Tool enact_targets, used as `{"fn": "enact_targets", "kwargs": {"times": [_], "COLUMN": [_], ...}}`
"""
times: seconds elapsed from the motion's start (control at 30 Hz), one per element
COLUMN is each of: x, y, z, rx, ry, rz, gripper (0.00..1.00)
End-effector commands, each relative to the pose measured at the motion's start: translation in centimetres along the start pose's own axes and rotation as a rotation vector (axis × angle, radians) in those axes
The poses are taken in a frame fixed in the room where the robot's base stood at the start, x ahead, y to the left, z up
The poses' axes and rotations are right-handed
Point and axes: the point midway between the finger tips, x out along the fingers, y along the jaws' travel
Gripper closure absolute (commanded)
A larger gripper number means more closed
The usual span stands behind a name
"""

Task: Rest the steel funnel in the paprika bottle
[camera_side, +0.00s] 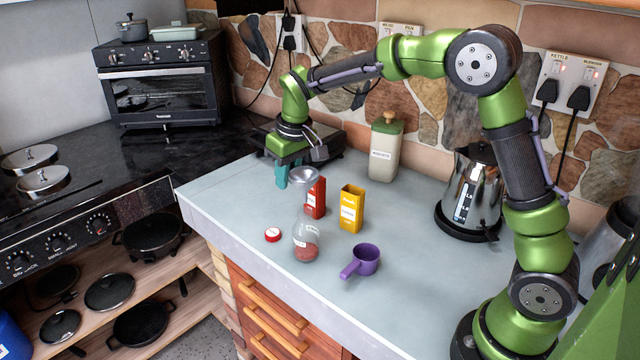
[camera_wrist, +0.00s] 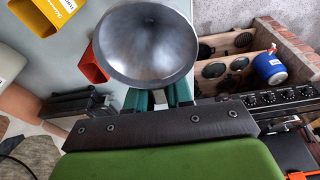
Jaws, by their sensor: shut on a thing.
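The steel funnel (camera_side: 304,177) is in my gripper (camera_side: 291,176), its wide mouth facing up. In the wrist view the funnel (camera_wrist: 146,45) fills the upper middle, in front of the teal fingers (camera_wrist: 158,98), which are shut on it. The paprika bottle (camera_side: 306,240) is clear glass with red powder in the bottom and stands upright on the grey counter. The funnel hides the bottle in the wrist view.
A red box (camera_side: 316,198) and a yellow box (camera_side: 351,208) stand behind the bottle. A red lid (camera_side: 273,235) lies to its left and a purple scoop (camera_side: 364,261) to its right. A cream canister (camera_side: 384,148) and a kettle (camera_side: 470,193) stand farther back.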

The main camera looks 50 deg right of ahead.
Motion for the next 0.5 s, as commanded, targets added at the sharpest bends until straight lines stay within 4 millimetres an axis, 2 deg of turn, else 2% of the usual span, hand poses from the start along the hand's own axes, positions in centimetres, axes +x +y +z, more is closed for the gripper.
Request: {"fn": "enact_targets", "kwargs": {"times": [0.5], "x": [3.6], "y": [0.0], "z": [0.8], "rx": [0.001], "ry": [-0.003], "rz": [0.000], "gripper": [1.00]}}
